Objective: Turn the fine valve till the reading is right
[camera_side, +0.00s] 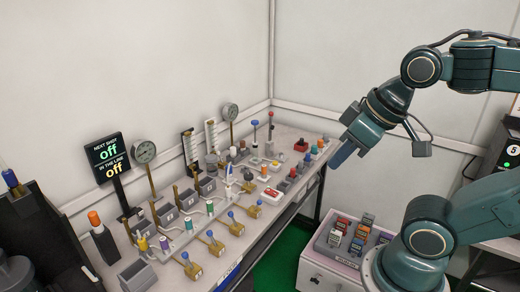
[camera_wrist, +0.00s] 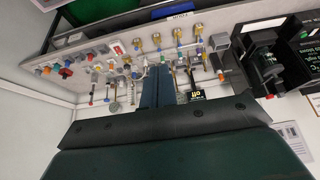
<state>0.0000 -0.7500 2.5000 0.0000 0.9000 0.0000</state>
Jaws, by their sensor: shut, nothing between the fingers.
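Several brass valves with blue handles (camera_side: 236,229) stand in a row along the front of the bench; they also show in the wrist view (camera_wrist: 156,39). I cannot tell which valve is the fine one. A black display (camera_side: 107,160) reads "NEXT SHOT off" and "IN THE LINE off"; it shows upside down in the wrist view (camera_wrist: 197,95). Two round dial gauges, one near the display (camera_side: 144,152) and one farther back (camera_side: 230,112), have needles too small to read. My gripper (camera_side: 342,153) is shut and empty, in the air off the bench's right end, touching nothing.
Coloured knobs and a red button box (camera_side: 301,145) crowd the bench's far right end. Glass tubes (camera_side: 211,136) stand upright at the back. A grey crate of coloured blocks (camera_side: 336,250) sits on a cabinet below. The air between my gripper and the bench is clear.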

